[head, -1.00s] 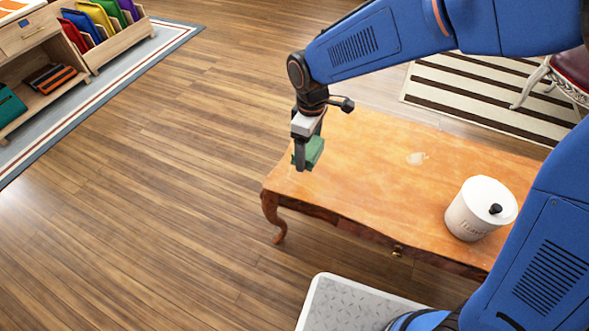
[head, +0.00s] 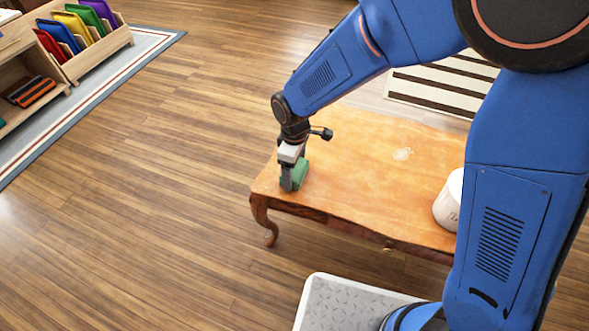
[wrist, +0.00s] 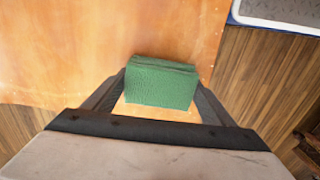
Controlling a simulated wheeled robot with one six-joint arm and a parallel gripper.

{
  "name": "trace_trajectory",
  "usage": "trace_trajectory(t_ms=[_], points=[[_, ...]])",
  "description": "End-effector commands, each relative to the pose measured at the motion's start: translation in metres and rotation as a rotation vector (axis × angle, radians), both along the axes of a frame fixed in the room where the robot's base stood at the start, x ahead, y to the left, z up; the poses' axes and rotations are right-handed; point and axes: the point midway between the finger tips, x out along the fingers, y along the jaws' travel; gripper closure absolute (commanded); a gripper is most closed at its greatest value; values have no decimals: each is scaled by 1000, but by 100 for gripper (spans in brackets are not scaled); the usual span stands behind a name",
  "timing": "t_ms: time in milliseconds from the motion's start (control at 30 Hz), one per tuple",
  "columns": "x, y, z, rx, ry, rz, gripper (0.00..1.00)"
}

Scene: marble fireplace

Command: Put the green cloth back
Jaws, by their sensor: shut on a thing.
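The green cloth (head: 300,175) is a small folded block. My gripper (head: 292,185) is shut on it, low over the left end of the wooden table (head: 350,190). In the wrist view the cloth (wrist: 162,84) sits between the two dark fingers of my gripper (wrist: 160,95), with the orange-brown tabletop (wrist: 100,40) below and around it. I cannot tell whether the cloth touches the tabletop. Part of the cloth is hidden by a finger in the head view.
A white lidded canister (head: 449,203) stands on the table's right, partly hidden by my arm. Wooden shelving (head: 25,75) with coloured items stands at upper left on a rug (head: 110,85). The wooden floor (head: 170,180) between is clear.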

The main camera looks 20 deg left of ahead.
Motion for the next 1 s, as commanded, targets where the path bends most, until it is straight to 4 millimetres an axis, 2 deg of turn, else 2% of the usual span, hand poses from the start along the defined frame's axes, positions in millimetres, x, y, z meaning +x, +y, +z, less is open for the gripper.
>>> trace_trajectory(t_ms=[167, 200, 233, 267, 533, 667, 767, 1000], points=[[0, 0, -3, 0, 0, 0, 43], [0, 0, -3, 0, 0, 0, 13], [0, 0, -2, 0, 0, 0, 6], [0, 0, -2, 0, 0, 0, 4], [0, 0, -2, 0, 0, 0, 4], [0, 0, 5, 1, -1, 0, 4], [0, 0, 17, 2, -2, 0, 4], [0, 0, 64, 4, -2, 0, 4]])
